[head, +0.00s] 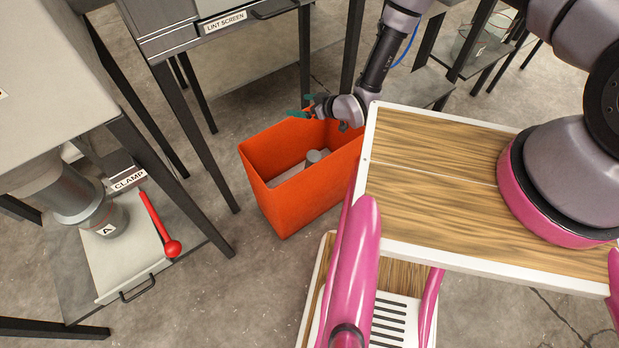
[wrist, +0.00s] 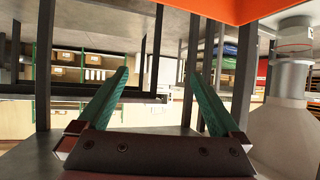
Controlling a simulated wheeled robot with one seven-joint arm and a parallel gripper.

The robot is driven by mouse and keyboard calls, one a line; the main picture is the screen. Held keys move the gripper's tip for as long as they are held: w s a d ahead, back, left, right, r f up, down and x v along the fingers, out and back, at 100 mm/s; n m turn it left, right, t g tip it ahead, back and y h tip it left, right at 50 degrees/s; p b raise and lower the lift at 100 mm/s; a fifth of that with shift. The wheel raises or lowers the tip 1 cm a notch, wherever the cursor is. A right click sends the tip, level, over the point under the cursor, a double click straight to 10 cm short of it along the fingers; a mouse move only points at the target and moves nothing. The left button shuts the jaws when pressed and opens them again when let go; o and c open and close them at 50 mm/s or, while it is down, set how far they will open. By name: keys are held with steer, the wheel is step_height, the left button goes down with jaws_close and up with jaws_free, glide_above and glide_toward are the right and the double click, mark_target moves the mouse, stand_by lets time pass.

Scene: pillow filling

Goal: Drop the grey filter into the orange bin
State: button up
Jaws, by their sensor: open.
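The orange bin (head: 308,198) stands on the floor in the middle of the head view. Inside it is a grey shape with a short rounded stub (head: 313,156); it looks like the grey filter, but the bin walls hide part of it. My gripper (head: 306,108) is at the bin's far rim, with its teal fingers pointing left. In the wrist view my gripper (wrist: 163,95) has its two fingers wide apart with nothing between them. An orange surface of the bin (wrist: 190,8) crosses the top of that view.
A metal bench with a LINT SCREEN drawer (head: 222,22) stands behind the bin. At left are a red-handled lever (head: 158,222), a CLAMP label (head: 129,180) and a grey cylinder marked A (head: 107,222). Table legs stand close to the bin's left. Floor in front is clear.

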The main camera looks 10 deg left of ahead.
steer(key=v, duration=1)
steer(key=shift+s+d+r, duration=0.15)
steer(key=shift+d+r, duration=0.05)
steer(key=shift+d, duration=0.05)
